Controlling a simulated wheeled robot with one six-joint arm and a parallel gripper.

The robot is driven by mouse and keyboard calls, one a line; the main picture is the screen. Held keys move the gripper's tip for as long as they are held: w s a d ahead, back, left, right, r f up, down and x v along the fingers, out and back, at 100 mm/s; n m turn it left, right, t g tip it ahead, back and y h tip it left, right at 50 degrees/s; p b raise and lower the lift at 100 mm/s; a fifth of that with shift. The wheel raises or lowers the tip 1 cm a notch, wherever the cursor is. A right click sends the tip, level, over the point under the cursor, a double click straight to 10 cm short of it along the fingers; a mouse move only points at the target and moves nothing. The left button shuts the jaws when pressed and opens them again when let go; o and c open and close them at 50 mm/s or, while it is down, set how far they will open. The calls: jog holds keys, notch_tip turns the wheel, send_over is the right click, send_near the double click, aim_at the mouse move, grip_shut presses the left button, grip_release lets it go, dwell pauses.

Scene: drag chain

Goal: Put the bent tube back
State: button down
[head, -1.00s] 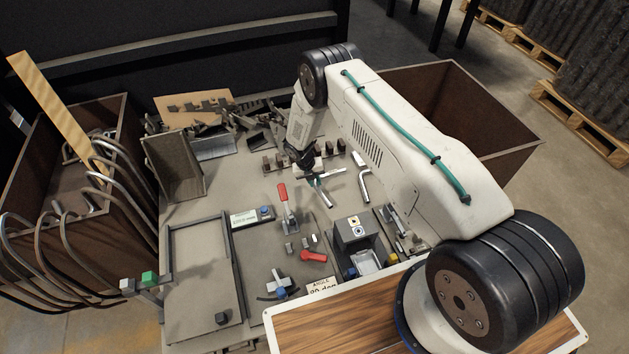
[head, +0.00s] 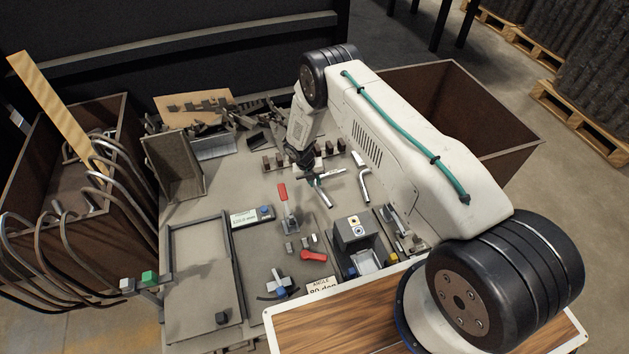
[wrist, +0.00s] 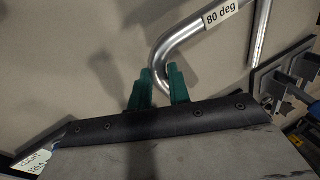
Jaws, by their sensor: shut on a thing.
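A bent silver tube (wrist: 185,31) with a white "80 deg" label shows in the wrist view, its curved part reaching down to my green fingertips. My gripper (wrist: 161,85) is shut on that curved part. In the head view my gripper (head: 314,182) is low over the middle of the bench, and the held tube (head: 325,197) shows just beside the fingers. Whether it touches the bench is hard to tell.
A bending fixture (head: 355,238) and red-handled clamp (head: 283,193) stand nearer me. Brown block rests (head: 300,160) are behind the gripper. A bin of bent tubes (head: 40,180) stands left, an empty-looking brown bin (head: 490,120) right.

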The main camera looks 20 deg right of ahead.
aim_at(314, 192)
jog(key=shift+f, duration=1.95)
dwell(0.5)
jog(key=c, duration=1.2)
grip_release()
jog(key=shift+c, duration=0.2)
jog(key=shift+a, duration=0.1)
jog(key=v, duration=0.7)
jog(key=shift+r, duration=0.45)
